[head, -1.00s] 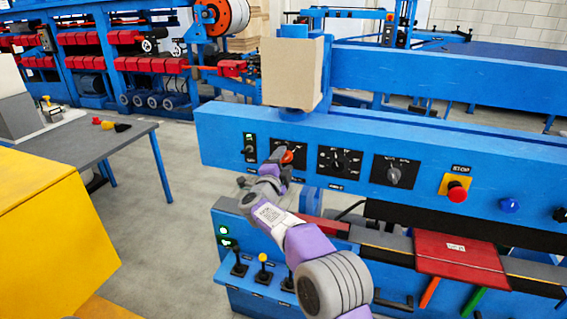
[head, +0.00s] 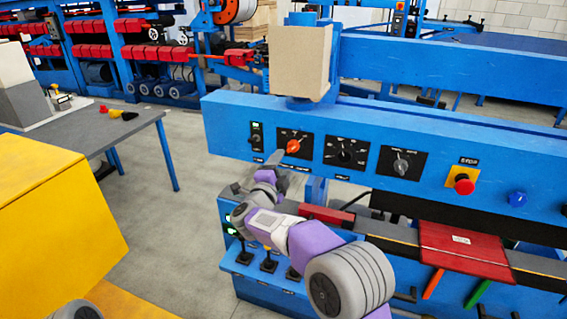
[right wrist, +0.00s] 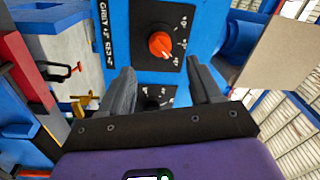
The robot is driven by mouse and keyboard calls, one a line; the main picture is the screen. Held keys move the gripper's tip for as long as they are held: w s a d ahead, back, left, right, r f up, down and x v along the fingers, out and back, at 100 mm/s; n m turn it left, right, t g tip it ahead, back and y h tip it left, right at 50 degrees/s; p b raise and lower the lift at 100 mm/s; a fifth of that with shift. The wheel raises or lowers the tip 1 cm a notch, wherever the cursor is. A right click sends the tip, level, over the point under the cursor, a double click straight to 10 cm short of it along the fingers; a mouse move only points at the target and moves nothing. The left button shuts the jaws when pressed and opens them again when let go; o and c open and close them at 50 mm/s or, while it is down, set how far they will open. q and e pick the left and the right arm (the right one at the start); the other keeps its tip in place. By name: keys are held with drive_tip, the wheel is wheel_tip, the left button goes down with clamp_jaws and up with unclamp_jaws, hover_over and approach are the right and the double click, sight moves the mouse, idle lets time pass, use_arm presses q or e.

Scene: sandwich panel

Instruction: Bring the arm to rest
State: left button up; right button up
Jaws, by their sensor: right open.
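My right arm reaches up from the bottom of the head view towards the blue control panel (head: 228,124). Its gripper (head: 275,160) is just below and left of an orange knob (head: 293,147) on a black dial plate. In the right wrist view the two grey fingers (right wrist: 159,68) are spread with nothing between them. The orange knob (right wrist: 160,45) shows beyond the fingertips, apart from them. My left gripper is in neither view.
Right of the orange knob are two dark dials (head: 345,153), a red stop button (head: 464,184) and a blue knob (head: 517,199). Joystick levers (head: 269,262) stand below the arm.

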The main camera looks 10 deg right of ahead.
wheel_tip(320, 180, down, 17)
drive_tip(key=n+g+y, duration=0.1)
drive_tip(key=n+y, duration=0.4)
drive_tip(key=n, duration=0.2)
drive_tip(key=s+a+f+n+g+y+p, duration=0.1)
drive_tip(key=s+f+n+g+y, duration=0.15)
drive_tip(key=s+f, duration=0.45)
drive_tip(key=s+f+n+g+y+p, duration=0.1)
drive_tip(key=s+f+n+g+y, duration=0.15)
drive_tip(key=f, duration=0.75)
drive_tip(key=s+a+f+n+g+y, duration=0.1)
drive_tip(key=s+a+f+n+g, duration=0.1)
drive_tip(key=s, duration=0.8)
drive_tip(key=s+a+f+n+g+y, duration=0.2)
drive_tip(key=s+f+g, duration=0.2)
drive_tip(key=s, duration=0.6)
drive_tip(key=s+a+f+n+g+y, duration=0.1)
drive_tip(key=s+a+f+n+g, duration=0.1)
drive_tip(key=s+f, duration=0.4)
drive_tip(key=s+g, duration=0.1)
drive_tip(key=s, duration=0.4)
drive_tip(key=shift+f+n+y+p, duration=0.3)
drive_tip(key=shift+f+n+y, duration=0.05)
drive_tip(key=shift+n+y, duration=0.05)
